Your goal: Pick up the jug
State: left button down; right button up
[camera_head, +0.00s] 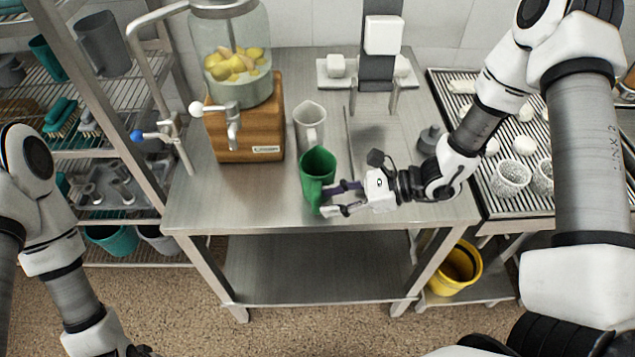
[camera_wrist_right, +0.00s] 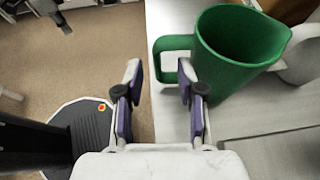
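A green jug (camera_head: 317,175) stands upright near the front edge of the steel table, its handle towards my right gripper. It also shows in the right wrist view (camera_wrist_right: 240,45), with its handle at the left. My right gripper (camera_head: 343,199) is open at the jug's right side. In the right wrist view the gripper (camera_wrist_right: 160,92) has its two fingers apart, with the handle at or just beyond the tips; I cannot tell if they touch. My left arm shows at lower left, but its fingers are outside the head view.
A white jug (camera_head: 309,125) stands close behind the green one. A lemon-filled dispenser (camera_head: 231,60) on a wooden block (camera_head: 246,128) is to the left. A dark grey object (camera_head: 430,139) stands to the right. A yellow bucket (camera_head: 456,268) is below right.

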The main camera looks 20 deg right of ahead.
aim_at(316, 214)
jog(key=x, duration=0.4)
jog(key=shift+s+p, duration=0.1)
jog(key=shift+p, duration=0.3)
jog(key=shift+s, duration=0.1)
grip_shut()
jog(key=shift+r, duration=0.15)
